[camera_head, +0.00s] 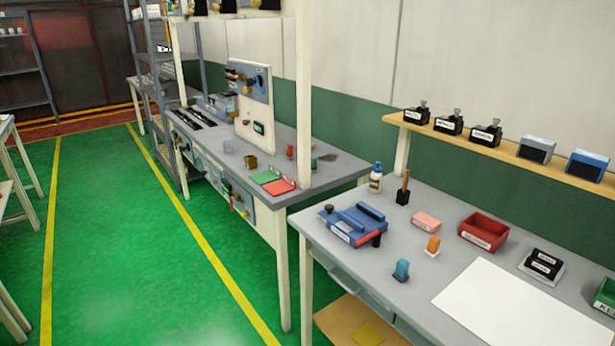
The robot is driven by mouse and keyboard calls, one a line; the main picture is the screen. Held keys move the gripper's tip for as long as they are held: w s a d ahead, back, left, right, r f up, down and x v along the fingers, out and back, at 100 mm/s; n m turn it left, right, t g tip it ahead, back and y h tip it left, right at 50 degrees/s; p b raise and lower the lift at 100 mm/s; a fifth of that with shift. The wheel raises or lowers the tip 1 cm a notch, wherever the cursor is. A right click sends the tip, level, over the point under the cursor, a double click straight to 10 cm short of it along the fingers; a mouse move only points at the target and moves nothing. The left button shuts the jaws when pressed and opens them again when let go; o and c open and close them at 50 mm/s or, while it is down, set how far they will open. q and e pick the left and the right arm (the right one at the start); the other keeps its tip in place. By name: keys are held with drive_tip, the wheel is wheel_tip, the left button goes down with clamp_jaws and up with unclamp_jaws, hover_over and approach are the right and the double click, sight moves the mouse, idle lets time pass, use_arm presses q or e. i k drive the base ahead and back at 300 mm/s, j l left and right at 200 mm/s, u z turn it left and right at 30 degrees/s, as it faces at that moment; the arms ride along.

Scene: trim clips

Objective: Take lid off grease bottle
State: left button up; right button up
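A small white bottle with a blue top (375,178) stands upright at the back left corner of the near grey workbench (400,217). It is the only bottle I can make out on this bench. Its label is too small to read, so I cannot confirm that it is the grease bottle. The blue top sits on the bottle. Neither of my grippers is in view.
A brush-like tool with a wooden handle (405,188) stands right of the bottle. A blue fixture (354,224) is in front. A pink block (426,222), red bin (484,231) and white sheet (510,310) lie to the right. Green floor (170,270) is clear at left.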

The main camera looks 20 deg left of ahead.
sight(377, 168)
drive_tip(key=u, duration=0.2)
drive_tip(key=i+j+z, duration=0.1)
drive_tip(key=i+j, duration=0.2)
drive_tip(key=i+j+z, duration=0.15)
drive_tip(key=i+j, duration=0.15)
drive_tip(key=j, duration=0.2)
drive_tip(key=i+j+z, duration=0.1)
drive_tip(key=i+j, duration=0.15)
drive_tip(key=j, duration=0.15)
drive_tip(key=i+j+z, duration=0.1)
drive_tip(key=i+j, duration=0.15)
drive_tip(key=j, duration=0.2)
